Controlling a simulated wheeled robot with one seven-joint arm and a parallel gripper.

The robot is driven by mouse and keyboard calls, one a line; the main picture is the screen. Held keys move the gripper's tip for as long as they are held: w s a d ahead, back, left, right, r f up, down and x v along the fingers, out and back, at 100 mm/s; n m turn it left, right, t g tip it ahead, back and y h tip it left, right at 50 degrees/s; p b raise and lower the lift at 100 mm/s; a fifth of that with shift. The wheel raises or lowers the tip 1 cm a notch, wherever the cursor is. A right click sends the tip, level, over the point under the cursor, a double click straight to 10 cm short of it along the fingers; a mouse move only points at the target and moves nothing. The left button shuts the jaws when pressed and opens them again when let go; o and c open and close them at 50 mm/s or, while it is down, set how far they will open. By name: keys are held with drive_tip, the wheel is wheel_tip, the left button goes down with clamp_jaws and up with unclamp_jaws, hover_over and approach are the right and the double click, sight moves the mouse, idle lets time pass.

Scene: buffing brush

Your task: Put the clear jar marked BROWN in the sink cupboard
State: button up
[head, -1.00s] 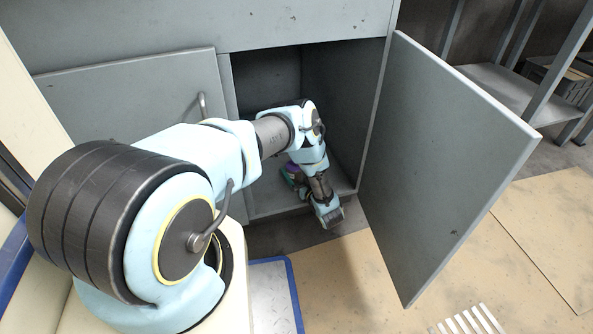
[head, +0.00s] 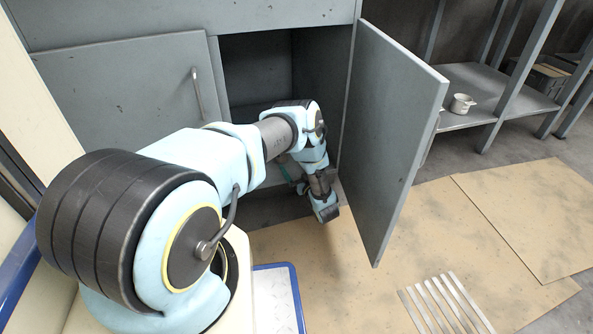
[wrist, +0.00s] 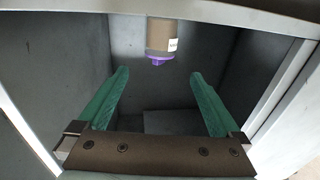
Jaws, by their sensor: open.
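The jar (wrist: 161,36), with brownish contents, a purple lid and a partly visible pale label, is inside the sink cupboard (head: 255,72) in the wrist view. Its lid points toward the bottom of that picture, and the label's writing is too small to read. My gripper (wrist: 158,74) has its green fingers spread wide, with nothing between them. The jar is beyond the fingertips and apart from them. In the head view my gripper (head: 287,174) is at the cupboard opening, mostly behind my wrist, and the jar is hidden.
The cupboard's right door (head: 396,135) stands open; the left door (head: 125,95) is shut. A metal shelf (head: 490,92) at the right holds a white mug (head: 462,103). Brown sheets (head: 520,205) and pale slats (head: 447,305) lie on the floor.

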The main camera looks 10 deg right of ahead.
drive_tip(key=w+d+r+m+g+h, duration=0.25)
drive_tip(key=w+r+h, duration=0.4)
drive_tip(key=r, duration=0.65)
drive_tip(key=s+a+r+m+g, duration=0.15)
drive_tip(key=a+r+g, duration=0.3)
drive_tip(key=r, duration=0.65)
drive_tip(key=s+a+r+g, duration=0.3)
drive_tip(key=s+a+r, duration=0.1)
drive_tip(key=s, duration=0.7)
drive_tip(key=s+a+r+g, duration=0.2)
drive_tip(key=s+a+r, duration=0.2)
drive_tip(key=s+a, duration=0.3)
drive_tip(key=s+a+r+g+y, duration=0.1)
drive_tip(key=s+a+r+g, duration=0.2)
drive_tip(key=s, duration=1.2)
drive_tip(key=a+r, duration=0.2)
drive_tip(key=a, duration=0.1)
drive_tip(key=shift+s+m+g, duration=0.3)
drive_tip(key=shift+a, duration=0.1)
